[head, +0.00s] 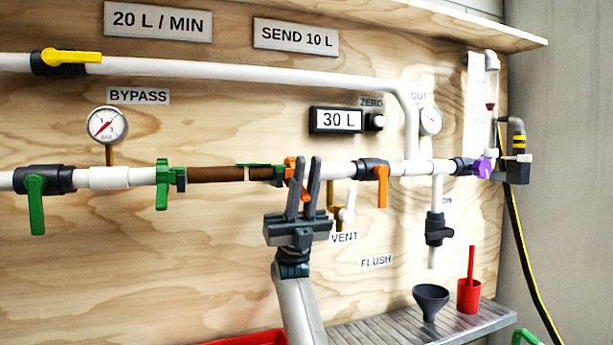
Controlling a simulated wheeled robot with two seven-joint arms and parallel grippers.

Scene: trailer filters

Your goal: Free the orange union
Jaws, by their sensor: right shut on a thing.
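The orange union (292,168) sits on the pipe line, at the right end of the brown filter housing (228,174). My right gripper (304,163) comes up from below, its two dark fingers upright in front of the union and shut on it. The fingers hide part of the union, so I cannot tell whether it is tight or loose. A green union (163,184) sits at the housing's left end, and a green piece (263,172) shows near its right end. My left gripper is out of view.
An orange-handled valve (374,172) is just right of my gripper, with the white-handled vent valve (347,208) below. A green-handled valve (36,200) is at far left. A grey shelf (385,328) holds a dark funnel (430,298) and red cup (468,296).

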